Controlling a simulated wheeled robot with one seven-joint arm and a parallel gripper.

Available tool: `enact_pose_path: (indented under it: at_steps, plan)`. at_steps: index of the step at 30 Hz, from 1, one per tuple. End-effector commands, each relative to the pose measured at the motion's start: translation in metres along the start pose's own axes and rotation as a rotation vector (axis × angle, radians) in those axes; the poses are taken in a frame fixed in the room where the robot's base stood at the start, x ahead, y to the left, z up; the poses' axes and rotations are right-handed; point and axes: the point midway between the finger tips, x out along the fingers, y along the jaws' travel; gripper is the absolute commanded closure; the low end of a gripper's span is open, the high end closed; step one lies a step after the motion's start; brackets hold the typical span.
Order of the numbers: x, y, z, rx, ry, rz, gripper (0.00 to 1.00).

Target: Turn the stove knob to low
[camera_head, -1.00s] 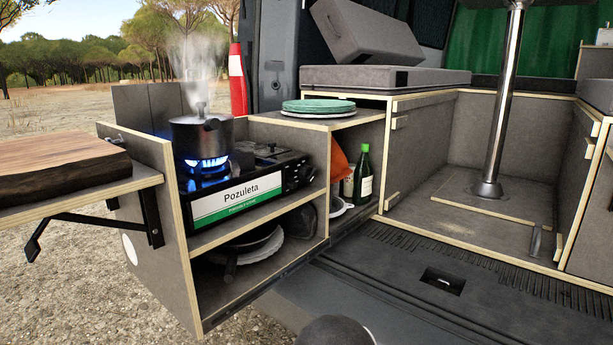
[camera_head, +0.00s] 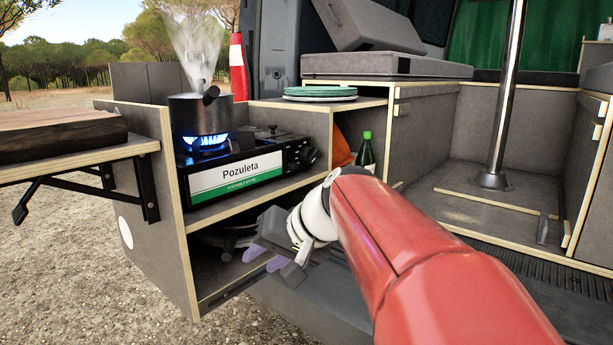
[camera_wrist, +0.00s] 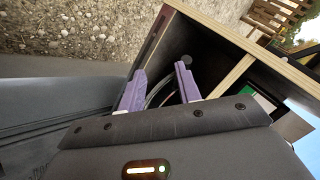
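The portable stove (camera_head: 240,165) with its white and green "Pozuleta" label stands on the upper shelf of the pull-out cabinet. Its black knob (camera_head: 307,155) is on the right end of the front. A blue flame (camera_head: 205,142) burns under a dark steaming pot (camera_head: 200,115). My gripper (camera_head: 264,258) is in front of the lower shelf, below and left of the knob and apart from it. In the wrist view its two purple fingers (camera_wrist: 158,88) are spread with nothing held between them. The knob cannot be made out in the wrist view.
The lower shelf holds dark pans (camera_head: 225,238), partly hidden by my gripper. A wooden board (camera_head: 60,135) lies on the fold-out table at left. Plates (camera_head: 320,93) sit on the cabinet top, and a green bottle (camera_head: 366,155) stands right of the stove.

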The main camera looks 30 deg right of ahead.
Motion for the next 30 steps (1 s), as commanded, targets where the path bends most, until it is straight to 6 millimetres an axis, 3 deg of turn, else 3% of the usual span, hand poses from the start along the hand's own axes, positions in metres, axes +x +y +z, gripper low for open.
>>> enact_pose_path:
  at_steps: [1,3,6,10,14,17,30]
  plan:
    - [0.007,0.018,-0.038,0.062,0.059,-0.073,0.66]
    - [-0.002,0.033,-0.089,0.113,0.151,-0.188,0.66]
    - [-0.025,0.061,-0.153,0.151,0.293,-0.332,0.66]
    - [-0.061,0.098,-0.207,0.160,0.453,-0.463,0.66]
    - [-0.086,0.118,-0.231,0.151,0.543,-0.529,0.66]
    - [-0.090,0.119,-0.239,0.147,0.563,-0.546,0.66]
    - [-0.045,0.089,-0.273,0.148,0.561,-0.548,0.66]
